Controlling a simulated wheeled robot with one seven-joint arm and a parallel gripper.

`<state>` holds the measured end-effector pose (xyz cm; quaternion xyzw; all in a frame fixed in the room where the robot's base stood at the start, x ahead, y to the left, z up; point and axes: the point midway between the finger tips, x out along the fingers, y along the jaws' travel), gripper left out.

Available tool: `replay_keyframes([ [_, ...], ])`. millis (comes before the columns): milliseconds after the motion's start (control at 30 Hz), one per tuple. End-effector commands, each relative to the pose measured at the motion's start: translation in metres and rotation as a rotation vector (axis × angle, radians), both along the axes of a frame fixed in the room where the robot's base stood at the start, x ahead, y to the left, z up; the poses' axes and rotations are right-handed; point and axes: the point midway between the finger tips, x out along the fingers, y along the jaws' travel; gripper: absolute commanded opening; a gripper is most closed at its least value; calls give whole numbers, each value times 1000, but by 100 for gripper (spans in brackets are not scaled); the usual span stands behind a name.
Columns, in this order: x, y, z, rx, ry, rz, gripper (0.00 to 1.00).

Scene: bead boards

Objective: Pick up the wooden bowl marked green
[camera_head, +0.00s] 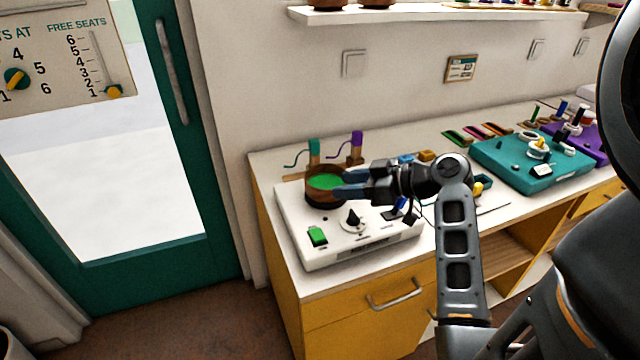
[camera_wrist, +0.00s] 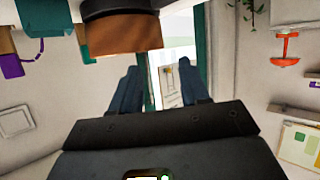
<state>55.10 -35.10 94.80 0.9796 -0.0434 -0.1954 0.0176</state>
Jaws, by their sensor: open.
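The round wooden bowl (camera_head: 317,197) has a green inside and sits on a dark round base at the back left of a white box-shaped device (camera_head: 345,250). My gripper (camera_head: 340,184) is open at the bowl's right side, with its fingers pointing left and their tips overlapping the bowl's right edge in the head view. In the wrist view, the bowl's brown wall (camera_wrist: 125,36) shows at the top, just beyond the two dark blue fingers of my gripper (camera_wrist: 158,70). Nothing shows held between them. Whether a finger touches the bowl, I cannot tell.
The device also has a black knob (camera_head: 353,217) and a green switch (camera_head: 317,235). Wooden posts with teal (camera_head: 314,150) and purple (camera_head: 357,144) tops stand behind the bowl. A teal board (camera_head: 545,175) with small parts lies to the right. A wall shelf (camera_head: 430,14) hangs above.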

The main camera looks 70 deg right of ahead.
Motion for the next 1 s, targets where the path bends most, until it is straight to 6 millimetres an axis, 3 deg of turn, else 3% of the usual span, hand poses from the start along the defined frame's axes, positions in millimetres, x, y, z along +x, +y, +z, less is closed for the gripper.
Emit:
replay_keyframes([
  [433,48,-6,-24,-1,1,0,45],
  [733,52,-6,-27,-1,1,-1,45],
  [1000,52,-6,-27,-1,1,-1,20],
])
